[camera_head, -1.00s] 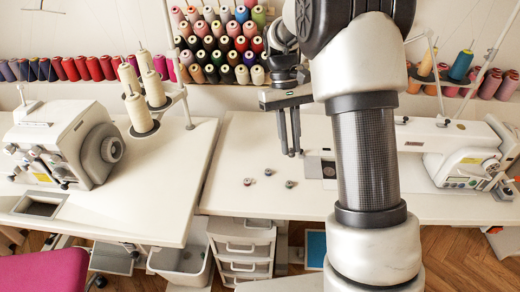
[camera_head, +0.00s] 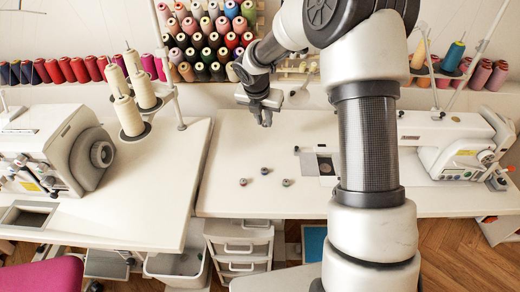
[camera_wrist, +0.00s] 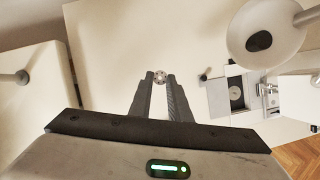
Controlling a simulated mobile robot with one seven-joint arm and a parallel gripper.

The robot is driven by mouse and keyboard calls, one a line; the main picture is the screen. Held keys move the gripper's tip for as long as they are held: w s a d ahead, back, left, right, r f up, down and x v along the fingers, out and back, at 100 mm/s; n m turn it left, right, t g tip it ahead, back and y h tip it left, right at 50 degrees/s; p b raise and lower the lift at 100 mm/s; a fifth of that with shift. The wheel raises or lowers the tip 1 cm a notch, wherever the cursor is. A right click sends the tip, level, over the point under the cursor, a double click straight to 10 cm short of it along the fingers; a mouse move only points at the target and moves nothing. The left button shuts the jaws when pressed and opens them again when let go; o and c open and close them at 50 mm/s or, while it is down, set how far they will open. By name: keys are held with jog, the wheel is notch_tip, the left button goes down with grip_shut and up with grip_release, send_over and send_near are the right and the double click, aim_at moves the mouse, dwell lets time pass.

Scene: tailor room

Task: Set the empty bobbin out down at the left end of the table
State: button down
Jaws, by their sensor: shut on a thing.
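A small silvery bobbin (camera_wrist: 160,77) sits between the fingertips of my gripper (camera_wrist: 160,84) in the wrist view. My gripper is shut on it. In the head view my gripper (camera_head: 265,119) hangs over the back left part of the white table (camera_head: 228,150) that carries the right sewing machine. The bobbin is too small to make out there. The fingertips look to be above the tabletop; the exact height cannot be told. Three small bobbins (camera_head: 265,171) lie apart on the table in front of my gripper.
The white sewing machine (camera_head: 450,146) stands at the right, with an open bobbin plate (camera_head: 318,163) left of it. A second table with an overlock machine (camera_head: 62,150) and thread cones (camera_head: 130,112) adjoins at the left. A thread rack (camera_head: 208,45) stands behind. The table's left part is mostly clear.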

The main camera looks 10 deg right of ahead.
notch_tip(320, 180, down, 10)
jog(key=b, duration=0.3)
jog(key=c, duration=1.7)
grip_release()
jog(key=shift+o, duration=0.2)
